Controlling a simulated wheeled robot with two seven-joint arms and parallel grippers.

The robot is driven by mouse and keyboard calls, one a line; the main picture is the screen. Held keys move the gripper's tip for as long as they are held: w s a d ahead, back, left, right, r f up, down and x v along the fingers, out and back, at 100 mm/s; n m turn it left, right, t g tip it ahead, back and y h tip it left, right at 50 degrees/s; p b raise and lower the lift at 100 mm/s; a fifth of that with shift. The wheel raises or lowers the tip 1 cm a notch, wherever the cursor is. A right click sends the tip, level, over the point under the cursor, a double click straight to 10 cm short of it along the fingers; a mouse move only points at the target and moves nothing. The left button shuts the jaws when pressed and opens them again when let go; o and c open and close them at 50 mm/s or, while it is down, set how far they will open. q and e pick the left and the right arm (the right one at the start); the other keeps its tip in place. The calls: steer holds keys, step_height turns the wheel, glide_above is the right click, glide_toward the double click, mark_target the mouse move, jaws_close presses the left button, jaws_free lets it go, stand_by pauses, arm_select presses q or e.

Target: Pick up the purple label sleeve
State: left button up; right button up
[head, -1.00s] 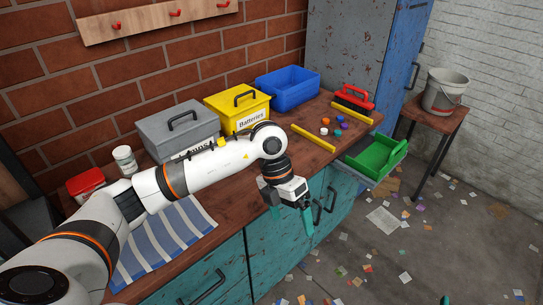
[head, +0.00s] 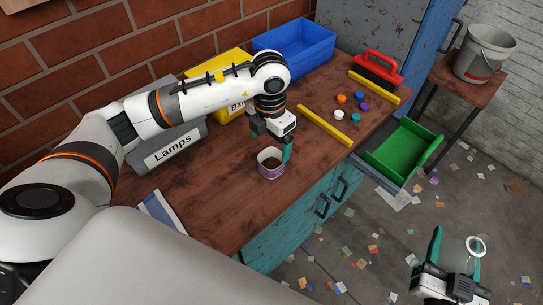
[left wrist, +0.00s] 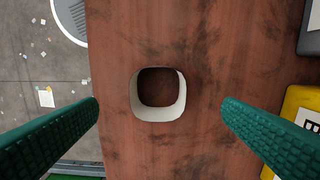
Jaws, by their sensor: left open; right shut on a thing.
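The purple label sleeve (head: 271,168) stands upright on the wooden counter near its front edge. In the left wrist view the sleeve (left wrist: 177,108) is seen from above, between the two green fingers and apart from both. My left gripper (head: 272,141) is open just above it; one finger overlaps its rim in the head view. My right gripper (head: 455,250) is at the lower right, away from the counter, shut on a clear container (head: 455,256) with a pale ring at its mouth.
Behind the left arm stand a grey Lamps box (head: 172,150), a yellow box (head: 218,66) and a blue bin (head: 294,45). To the right are yellow bars (head: 325,127), several coloured caps (head: 341,99), a red brush (head: 378,66) and a green tray (head: 402,147). Counter around the sleeve is clear.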

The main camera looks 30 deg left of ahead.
mark_target(272, 168)
arm_select(q)
step_height(272, 168, down, 8)
steer(key=shift+w+d+f+p, duration=0.1)
steer(key=shift+d+f+p, duration=0.05)
steer(key=shift+p, duration=0.55)
steer(key=c, duration=1)
